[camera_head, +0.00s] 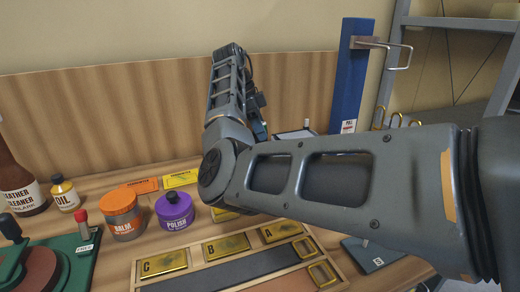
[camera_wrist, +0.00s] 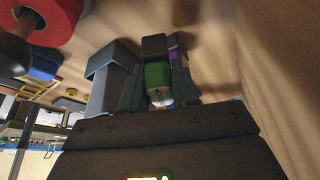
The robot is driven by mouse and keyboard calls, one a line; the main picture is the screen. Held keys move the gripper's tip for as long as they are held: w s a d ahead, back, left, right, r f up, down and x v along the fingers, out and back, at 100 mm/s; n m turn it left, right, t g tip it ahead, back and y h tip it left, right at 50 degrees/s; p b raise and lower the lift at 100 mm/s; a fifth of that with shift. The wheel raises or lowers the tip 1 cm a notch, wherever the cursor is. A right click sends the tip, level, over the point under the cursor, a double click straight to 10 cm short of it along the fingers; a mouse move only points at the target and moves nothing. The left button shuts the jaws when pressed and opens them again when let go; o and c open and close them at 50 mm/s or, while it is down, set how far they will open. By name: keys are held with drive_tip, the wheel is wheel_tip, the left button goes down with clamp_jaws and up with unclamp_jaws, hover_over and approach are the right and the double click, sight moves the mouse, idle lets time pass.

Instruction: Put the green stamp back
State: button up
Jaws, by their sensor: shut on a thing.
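In the wrist view, my gripper (camera_wrist: 158,82) is shut on a green block-like piece (camera_wrist: 157,73), which I take to be the green stamp. A pale, silvery end (camera_wrist: 160,97) shows at its lower edge. Most of the piece is hidden between the dark fingers. In the head view, my arm covers the middle of the scene, and I cannot make out the gripper's fingertips or the stamp there. A stamp rack or slot for it is not clearly visible.
A wooden tray (camera_head: 335,284) with brass plates lettered A, B and C lies in front. An orange balm jar (camera_head: 122,218), a purple polish jar (camera_head: 174,212) and a small oil bottle (camera_head: 66,195) stand left. A blue post (camera_head: 348,80) with a metal hook rises behind.

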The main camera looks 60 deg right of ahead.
drive_tip(key=shift+f, duration=2.95)
drive_tip(key=shift+f, duration=0.1)
drive_tip(key=o, duration=0.9)
drive_tip(key=shift+c, duration=0.2)
drive_tip(key=v, duration=0.7)
drive_tip(key=shift+r, duration=0.3)
drive_tip(key=shift+w+a, duration=0.1)
